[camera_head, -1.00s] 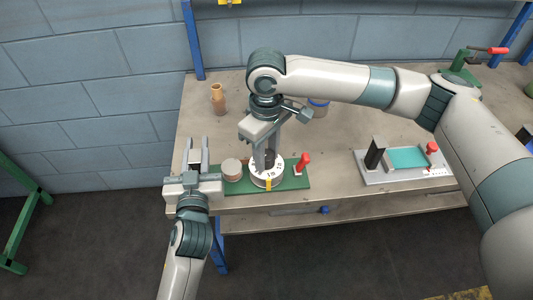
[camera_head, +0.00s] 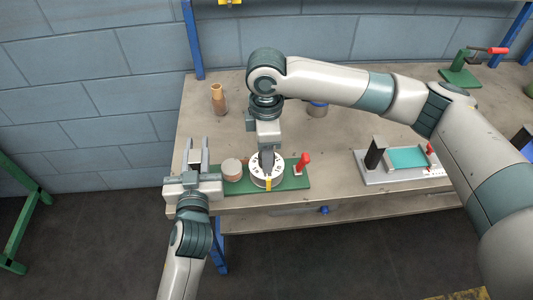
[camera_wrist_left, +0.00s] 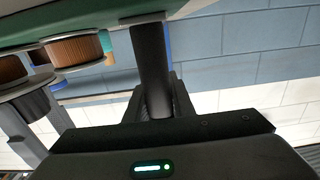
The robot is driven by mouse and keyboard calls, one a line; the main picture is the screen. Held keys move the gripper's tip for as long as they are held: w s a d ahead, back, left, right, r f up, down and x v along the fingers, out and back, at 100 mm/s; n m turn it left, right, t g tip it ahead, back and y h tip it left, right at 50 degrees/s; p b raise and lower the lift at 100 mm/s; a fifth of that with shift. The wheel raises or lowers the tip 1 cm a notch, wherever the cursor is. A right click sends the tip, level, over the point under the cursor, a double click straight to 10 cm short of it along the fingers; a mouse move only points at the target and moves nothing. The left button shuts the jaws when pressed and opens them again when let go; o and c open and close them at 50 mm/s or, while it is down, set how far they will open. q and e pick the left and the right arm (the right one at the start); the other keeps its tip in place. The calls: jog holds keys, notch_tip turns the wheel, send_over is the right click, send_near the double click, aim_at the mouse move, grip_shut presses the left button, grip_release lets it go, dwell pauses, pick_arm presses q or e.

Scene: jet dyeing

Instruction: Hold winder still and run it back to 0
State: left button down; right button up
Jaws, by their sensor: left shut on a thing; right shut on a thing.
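The winder has a green base (camera_head: 288,183) near the table's front edge, with a white numbered dial (camera_head: 258,180), a yellow pointer at the dial's front, a pinkish-brown spool (camera_head: 231,167) and a red-knobbed lever (camera_head: 303,161). My left gripper (camera_head: 197,158) is at the base's left end. In the left wrist view it is shut on a dark round post (camera_wrist_left: 152,70) by the base. My right gripper (camera_head: 266,160) points down over the dial, shut on its central dark knob (camera_wrist_left: 30,104), which the fingers mostly hide in the head view. The dial's numbers are too small to read.
A brown bottle (camera_head: 218,99) and a blue-banded jar (camera_head: 317,109) stand behind. A grey device with a teal panel (camera_head: 408,158) is to the right. A green clamp with a red handle (camera_head: 462,72) is at the back right. The table between is clear.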

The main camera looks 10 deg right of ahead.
dwell(0.5)
jog(key=o, duration=1.1)
jog(key=shift+c, duration=0.2)
notch_tip(320, 180, up, 12)
